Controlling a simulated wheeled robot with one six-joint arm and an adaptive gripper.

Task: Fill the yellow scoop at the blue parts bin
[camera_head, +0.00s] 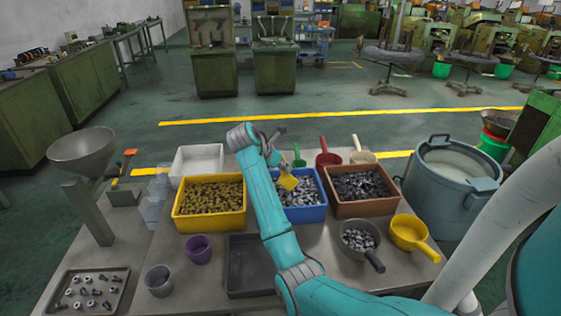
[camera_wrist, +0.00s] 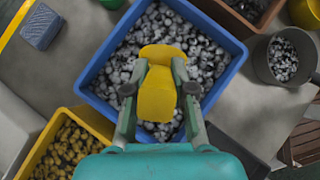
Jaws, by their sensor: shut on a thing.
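My gripper (camera_wrist: 160,76) is shut on the yellow scoop (camera_wrist: 158,98), with one finger on each side of it. The scoop is over the blue parts bin (camera_wrist: 222,42), which holds many small grey metal parts. In the head view the scoop (camera_head: 289,182) shows at the left part of the blue bin (camera_head: 305,216), beside my arm. My arm hides part of the bin's left side. I cannot tell whether the scoop touches the parts, and I see no parts in it.
A yellow bin (camera_head: 211,222) of brass-coloured parts is on the left, a brown bin (camera_head: 362,207) of dark parts on the right. A grey pan (camera_head: 359,246) of parts and a yellow pan (camera_head: 408,233) stand front right. A black tray (camera_head: 247,285) lies in front.

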